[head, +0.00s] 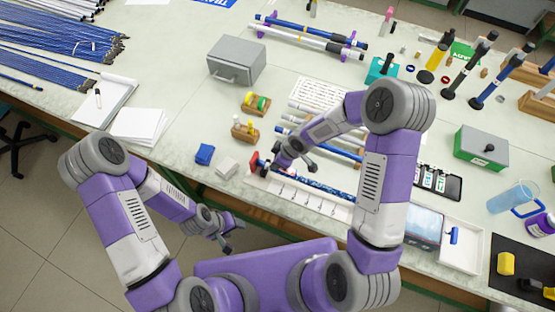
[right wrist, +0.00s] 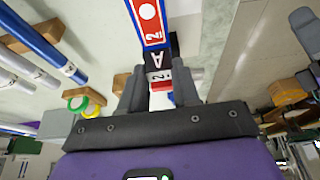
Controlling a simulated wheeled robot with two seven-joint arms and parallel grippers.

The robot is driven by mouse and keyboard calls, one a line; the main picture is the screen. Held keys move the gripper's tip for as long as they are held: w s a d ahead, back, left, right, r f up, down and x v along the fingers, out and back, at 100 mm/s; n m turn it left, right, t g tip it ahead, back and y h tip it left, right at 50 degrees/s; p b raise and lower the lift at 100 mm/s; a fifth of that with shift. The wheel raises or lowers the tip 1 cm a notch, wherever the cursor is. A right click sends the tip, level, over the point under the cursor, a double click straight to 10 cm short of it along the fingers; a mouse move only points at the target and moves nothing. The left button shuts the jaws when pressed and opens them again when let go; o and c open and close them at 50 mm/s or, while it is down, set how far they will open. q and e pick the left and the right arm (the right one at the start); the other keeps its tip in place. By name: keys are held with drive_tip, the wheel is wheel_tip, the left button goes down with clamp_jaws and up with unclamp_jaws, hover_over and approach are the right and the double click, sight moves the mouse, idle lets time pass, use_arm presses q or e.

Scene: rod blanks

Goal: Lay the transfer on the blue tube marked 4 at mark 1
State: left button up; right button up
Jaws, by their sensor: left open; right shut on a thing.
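My right gripper (right wrist: 160,90) is shut on a flat strip in the right wrist view, which I take for the transfer (right wrist: 152,28). It is red, white and blue with a "2" and a white disc, and a black "A" patch sits nearer the fingers. In the head view the right gripper (head: 287,163) is over the left end of a blue tube (head: 325,190), partly hiding it. This tube lies along a white marked board (head: 290,191) near the front edge. I cannot read its number or the mark numbers. My left gripper (head: 226,236) is open and empty, off the table's front edge.
A blue block (head: 204,154) and a pale block (head: 228,167) lie left of the board. A grey box (head: 236,61) stands behind. More tubes lie behind the right gripper. A white tray (head: 461,246) with a blue roller is at right.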

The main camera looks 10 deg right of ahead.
drive_tip(key=shift+f+b, duration=0.65)
drive_tip(key=shift+b, duration=0.05)
idle(1.9)
drive_tip(key=shift+r+p, duration=2.75)
drive_tip(key=shift+r, duration=0.85)
drive_tip(key=shift+f, duration=0.1)
